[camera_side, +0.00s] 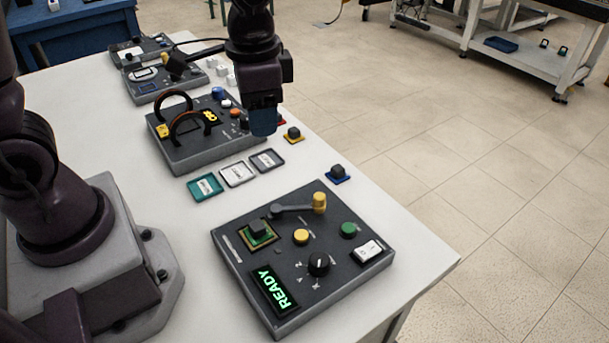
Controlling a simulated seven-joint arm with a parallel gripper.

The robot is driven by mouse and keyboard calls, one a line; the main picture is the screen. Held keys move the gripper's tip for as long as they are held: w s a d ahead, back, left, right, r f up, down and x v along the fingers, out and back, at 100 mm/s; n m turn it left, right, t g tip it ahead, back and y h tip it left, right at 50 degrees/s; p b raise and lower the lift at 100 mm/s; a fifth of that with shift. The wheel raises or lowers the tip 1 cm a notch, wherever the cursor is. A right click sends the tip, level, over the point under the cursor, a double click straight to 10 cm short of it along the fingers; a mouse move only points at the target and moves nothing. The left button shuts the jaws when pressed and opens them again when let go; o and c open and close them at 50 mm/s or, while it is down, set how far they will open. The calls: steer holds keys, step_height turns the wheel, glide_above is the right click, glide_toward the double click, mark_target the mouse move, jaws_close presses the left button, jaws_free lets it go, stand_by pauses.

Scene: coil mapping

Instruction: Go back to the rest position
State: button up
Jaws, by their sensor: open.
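My gripper (264,112) hangs pointing down above the right edge of the middle panel with the two black coils (178,112). Its fingers show as a dark blue block from this side, and the gap between them is hidden. I see nothing held in it.
A yellow-based block (293,135) and a blue-based block (338,174) stand near the table's right edge. Teal (205,187), white (238,174) and grey (267,160) trays lie between the panels. Another panel (165,80) and white cubes (222,70) are farther back. The near right table corner is clear.

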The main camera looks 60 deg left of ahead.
steer(key=s+a+r+n+t, duration=0.3)
steer(key=s+r+t, duration=0.2)
steer(key=s+r, duration=0.5)
steer(key=shift+s+a+n, duration=0.2)
steer(key=shift+a+n, duration=0.05)
steer(key=shift+n, duration=0.15)
steer(key=shift+r, duration=0.1)
stand_by(0.9)
